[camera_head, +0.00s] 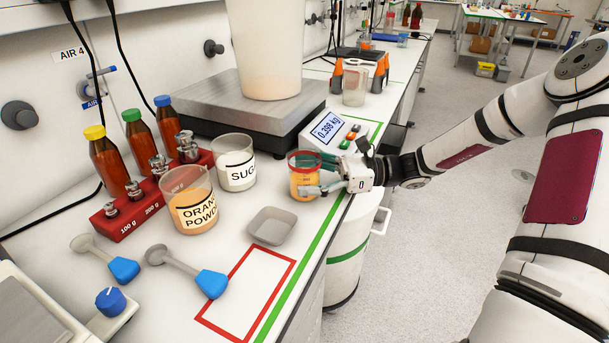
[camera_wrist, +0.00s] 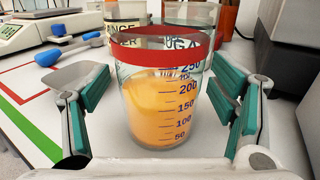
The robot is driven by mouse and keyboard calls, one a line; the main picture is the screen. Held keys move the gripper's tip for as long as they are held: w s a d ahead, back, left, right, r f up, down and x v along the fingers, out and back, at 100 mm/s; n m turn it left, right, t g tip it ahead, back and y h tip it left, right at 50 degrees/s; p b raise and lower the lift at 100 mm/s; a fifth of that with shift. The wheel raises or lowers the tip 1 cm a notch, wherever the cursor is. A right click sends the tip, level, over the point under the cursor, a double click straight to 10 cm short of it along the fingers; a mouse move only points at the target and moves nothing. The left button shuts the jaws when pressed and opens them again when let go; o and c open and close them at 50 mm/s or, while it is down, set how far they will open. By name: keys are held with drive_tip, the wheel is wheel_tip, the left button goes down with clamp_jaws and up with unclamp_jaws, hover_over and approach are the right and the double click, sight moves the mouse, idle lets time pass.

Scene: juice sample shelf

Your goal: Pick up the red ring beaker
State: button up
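The red ring beaker (camera_head: 304,183) is a clear beaker with a red band near its rim and orange liquid inside. It stands upright on the white bench beside the scale display. In the wrist view the beaker (camera_wrist: 160,112) is in the middle, with volume marks facing me. My gripper (camera_head: 314,176) reaches in from the right, low over the bench. Its two green-padded fingers stand on either side of the beaker in the wrist view, with a visible gap on each side. The gripper is open and is not holding the beaker.
The sugar beaker (camera_head: 234,172) and orange powder beaker (camera_head: 189,207) stand to the left. A grey weighing dish (camera_head: 271,226) lies in front. The scale (camera_head: 240,112) with a large container is behind. The red-outlined area (camera_head: 246,297) is empty.

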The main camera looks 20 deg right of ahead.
sight(306, 156)
drive_tip(key=c, duration=1.3)
drive_tip(key=shift+r, duration=0.15)
drive_tip(key=shift+r, duration=0.2)
wheel_tip(306, 156, up, 3)
drive_tip(key=shift+r+p, duration=0.15)
drive_tip(key=shift+p, duration=0.35)
drive_tip(key=s+d, duration=0.2)
drive_tip(key=s, duration=0.2)
drive_tip(key=s+d+p, duration=0.1)
drive_tip(key=s+d, duration=0.1)
drive_tip(key=s, duration=0.3)
drive_tip(key=s+d+r+p, duration=0.1)
drive_tip(key=s+d, duration=0.2)
drive_tip(key=s, duration=0.2)
drive_tip(key=shift+s, duration=0.25)
drive_tip(key=shift+d, duration=0.1)
